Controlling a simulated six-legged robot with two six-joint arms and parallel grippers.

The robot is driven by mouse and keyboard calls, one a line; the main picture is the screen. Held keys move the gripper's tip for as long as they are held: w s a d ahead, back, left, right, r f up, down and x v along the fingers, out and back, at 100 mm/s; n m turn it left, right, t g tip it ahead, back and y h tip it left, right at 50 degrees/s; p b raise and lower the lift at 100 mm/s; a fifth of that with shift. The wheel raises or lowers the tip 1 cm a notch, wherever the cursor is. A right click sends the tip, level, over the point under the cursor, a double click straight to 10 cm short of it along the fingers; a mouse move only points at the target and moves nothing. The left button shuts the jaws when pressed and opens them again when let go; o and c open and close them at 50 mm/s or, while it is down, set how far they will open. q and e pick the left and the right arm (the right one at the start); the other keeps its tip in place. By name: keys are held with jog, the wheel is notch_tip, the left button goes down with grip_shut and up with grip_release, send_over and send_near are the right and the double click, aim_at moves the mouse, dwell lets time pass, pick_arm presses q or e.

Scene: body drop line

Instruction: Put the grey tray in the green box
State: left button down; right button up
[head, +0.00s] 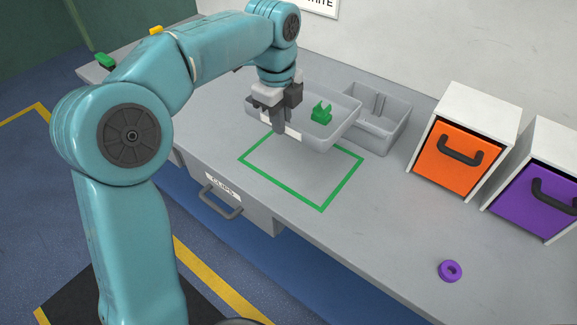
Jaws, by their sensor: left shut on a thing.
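The grey tray (325,139) is a shallow open tray with a white label on its near side and a green clip-like part (321,112) in it. My left gripper (279,126) is shut on the tray's near wall, by the label. The green box is a green square outline (342,184) on the grey bench top. The tray overlaps the outline's far corner in the picture, and most of it shows beyond the outline. Whether the tray touches the bench or hangs just above it is hard to tell. My right gripper is out of view.
A grey divided bin (393,134) stands close to the tray's right. Orange (446,168) and purple (536,200) drawer units stand further right. A purple ring (450,271) lies at front right. The outline's inside looks empty. A drawer handle (220,204) sticks out below the bench edge.

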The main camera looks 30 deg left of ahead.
aim_at(284, 177)
pick_arm(q)
notch_tip(284, 177, down, 15)
jog(key=shift+w+d+f+b, duration=0.1)
jog(key=shift+w+b, duration=0.05)
jog(key=shift+b, duration=0.4)
jog(key=shift+f, duration=0.1)
jog(key=c, duration=1.2)
grip_release()
jog(key=shift+c, duration=0.2)
notch_tip(284, 177, up, 12)
jog(key=s+p, duration=0.1)
